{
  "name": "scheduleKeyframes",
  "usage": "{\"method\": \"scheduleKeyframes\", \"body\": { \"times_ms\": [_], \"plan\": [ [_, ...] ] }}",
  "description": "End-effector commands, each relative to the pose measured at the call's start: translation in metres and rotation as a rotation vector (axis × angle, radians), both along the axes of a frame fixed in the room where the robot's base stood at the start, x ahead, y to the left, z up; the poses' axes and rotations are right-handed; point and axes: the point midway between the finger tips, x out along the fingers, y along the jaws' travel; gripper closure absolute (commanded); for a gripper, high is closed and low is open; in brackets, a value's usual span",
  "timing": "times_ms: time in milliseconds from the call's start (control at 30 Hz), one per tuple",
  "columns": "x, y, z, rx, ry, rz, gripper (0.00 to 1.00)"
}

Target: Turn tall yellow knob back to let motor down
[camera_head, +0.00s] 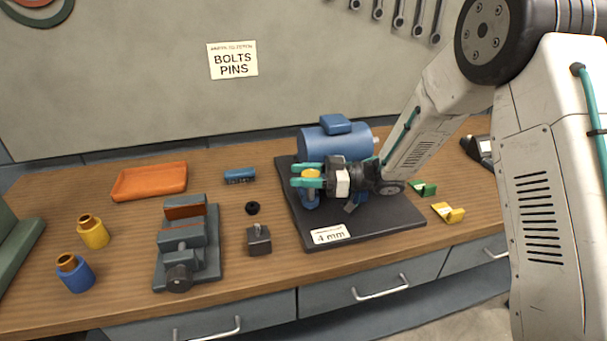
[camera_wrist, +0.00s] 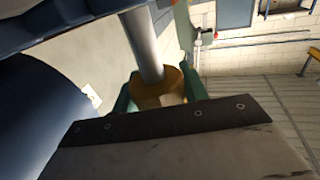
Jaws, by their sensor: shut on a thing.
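The blue motor (camera_head: 336,140) stands on a dark base plate (camera_head: 390,220) labelled "4 mm". The yellow knob (camera_head: 310,174) is at the motor's front left, above a blue foot. My gripper (camera_head: 307,176) reaches in from the right with its green fingers shut on the yellow knob, one on each side. In the wrist view the yellow knob (camera_wrist: 157,88) sits around a grey shaft, between the green fingers. Part of the motor's front is hidden behind my gripper.
Green (camera_head: 423,188) and yellow (camera_head: 448,212) blocks lie right of the plate. A vise (camera_head: 186,250), a small grey block (camera_head: 258,239), a black ring (camera_head: 252,208), an orange tray (camera_head: 150,181) and blue (camera_head: 75,273) and yellow (camera_head: 93,232) bottles stand to the left.

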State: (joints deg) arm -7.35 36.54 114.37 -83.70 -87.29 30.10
Motion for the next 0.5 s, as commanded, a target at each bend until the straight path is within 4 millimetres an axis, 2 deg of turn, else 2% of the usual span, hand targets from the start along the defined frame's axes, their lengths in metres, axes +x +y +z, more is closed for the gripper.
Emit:
{"method": "scheduleKeyframes", "body": {
  "times_ms": [200, 500],
  "plan": [
    [-0.0005, -0.0002, 0.002, 0.005, -0.004, 0.135, 0.8],
    [-0.0026, -0.0002, 0.0025, 0.008, -0.003, 0.23, 0.8]
  ]
}}
